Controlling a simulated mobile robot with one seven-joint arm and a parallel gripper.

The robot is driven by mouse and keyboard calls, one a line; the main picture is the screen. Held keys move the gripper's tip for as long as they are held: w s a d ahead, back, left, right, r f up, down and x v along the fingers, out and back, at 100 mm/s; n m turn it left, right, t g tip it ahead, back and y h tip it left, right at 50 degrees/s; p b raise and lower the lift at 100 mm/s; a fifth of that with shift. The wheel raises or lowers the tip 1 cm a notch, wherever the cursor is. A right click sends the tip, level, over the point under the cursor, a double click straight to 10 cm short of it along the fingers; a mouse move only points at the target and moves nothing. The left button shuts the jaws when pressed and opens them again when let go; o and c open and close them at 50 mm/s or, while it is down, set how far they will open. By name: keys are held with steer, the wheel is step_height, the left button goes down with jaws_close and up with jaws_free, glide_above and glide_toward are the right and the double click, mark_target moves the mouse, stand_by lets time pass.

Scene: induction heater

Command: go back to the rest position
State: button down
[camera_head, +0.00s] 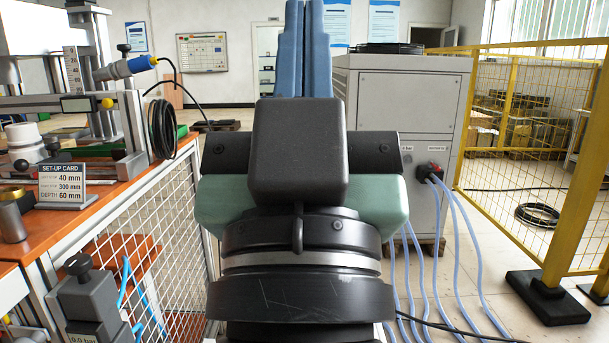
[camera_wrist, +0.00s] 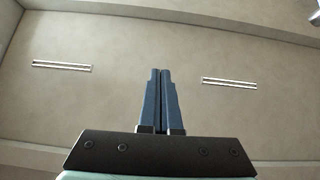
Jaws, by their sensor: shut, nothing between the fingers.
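My gripper (camera_head: 304,10) stands in the middle of the head view, its two blue fingers pointing up and lying side by side, shut and empty. The dark camera housing and wrist show below the fingers. In the wrist view my gripper (camera_wrist: 160,75) is also shut, with the ceiling behind it. Nothing touches the fingers in either view. The gripper hides part of the room's middle.
An orange-topped workbench (camera_head: 110,195) with a set-up card (camera_head: 62,186) and machine parts stands on the left. A grey cabinet (camera_head: 405,110) with blue hoses (camera_head: 455,240) stands behind on the right. A yellow mesh fence (camera_head: 530,130) bounds the far right. Floor shows between cabinet and fence.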

step_height(320, 180, up, 40)
steer(key=s+p, duration=0.1)
steer(key=p, duration=3.6)
steer(key=shift+s+t+p, duration=0.3)
steer(key=shift+s+p, duration=0.05)
steer(key=shift+p, duration=0.05)
steer(key=shift+f, duration=0.1)
